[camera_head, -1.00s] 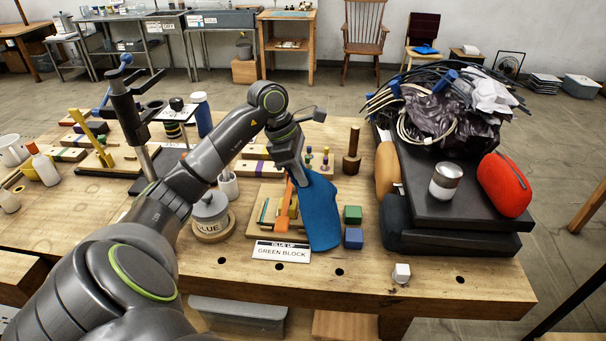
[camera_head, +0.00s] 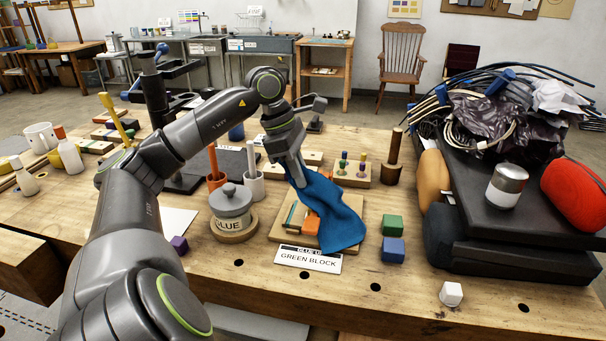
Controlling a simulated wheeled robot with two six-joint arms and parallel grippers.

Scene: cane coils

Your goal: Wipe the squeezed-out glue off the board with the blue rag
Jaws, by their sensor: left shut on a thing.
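My left gripper (camera_head: 297,182) is shut on the blue rag (camera_head: 332,212). The rag hangs from the fingers and drapes over the right part of the wooden board (camera_head: 358,202). Its lower end lies at the board's front right. On the board's left part I see an orange block (camera_head: 311,225) and thin strips beside it, partly covered by the rag. No squeezed-out glue can be made out; the rag and gripper hide part of the board. A "GLUE UP GREEN BLOCK" card (camera_head: 308,260) lies at the board's front edge. My right gripper is not in view.
Green (camera_head: 392,225) and blue (camera_head: 393,249) blocks sit to the right. Black cases (camera_head: 490,232) with cables fill the table's right side.

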